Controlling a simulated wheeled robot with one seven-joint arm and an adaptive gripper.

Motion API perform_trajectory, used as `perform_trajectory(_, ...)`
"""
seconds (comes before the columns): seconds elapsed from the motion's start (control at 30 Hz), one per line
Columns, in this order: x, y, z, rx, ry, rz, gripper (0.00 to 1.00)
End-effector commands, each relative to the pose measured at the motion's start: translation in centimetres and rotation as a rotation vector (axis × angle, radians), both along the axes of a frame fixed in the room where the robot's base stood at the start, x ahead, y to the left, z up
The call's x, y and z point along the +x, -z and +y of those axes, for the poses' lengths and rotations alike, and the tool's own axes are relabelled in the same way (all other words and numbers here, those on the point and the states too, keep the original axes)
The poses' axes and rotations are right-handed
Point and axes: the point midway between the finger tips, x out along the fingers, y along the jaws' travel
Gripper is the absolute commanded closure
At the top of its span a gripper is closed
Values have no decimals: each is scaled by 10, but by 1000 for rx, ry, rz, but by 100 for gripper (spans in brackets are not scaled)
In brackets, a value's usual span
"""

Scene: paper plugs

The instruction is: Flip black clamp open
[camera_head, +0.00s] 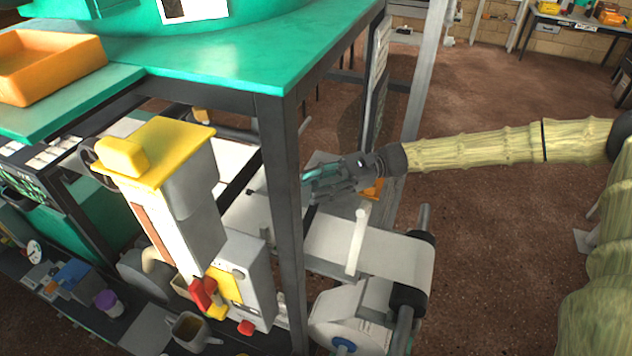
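My gripper (308,182) reaches in from the right, over the paper machine and just right of the dark upright post. Its grey fingers have teal parts and point left. They overlap in this view, so I cannot tell how far apart they are or whether they touch anything. I cannot make out the black clamp with certainty. Dark parts lie just below the fingers, and a small black piece (251,192) lies on the pale surface left of the post. An orange part (372,188) shows under the gripper's wrist.
The dark post (283,190) stands close to my fingertips. A white paper web (390,256) runs over a black roller (412,288), with a white upright bar (357,240) beside it. A yellow-topped machine head (160,150) stands left. Brown floor is open at right.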

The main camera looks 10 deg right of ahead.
Motion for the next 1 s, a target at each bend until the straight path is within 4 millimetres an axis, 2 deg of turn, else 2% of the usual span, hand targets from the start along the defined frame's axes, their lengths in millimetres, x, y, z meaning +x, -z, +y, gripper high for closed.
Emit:
perform_trajectory(0.27, 0, 0, 1, 0, 0, 0, 64)
perform_trajectory(0.5, 0, 0, 1, 0, 1, 0, 100)
perform_trajectory(0.77, 0, -1, 2, -1, 0, -3, 100)
perform_trajectory(1.0, 0, -10, 17, -28, -21, -44, 100)
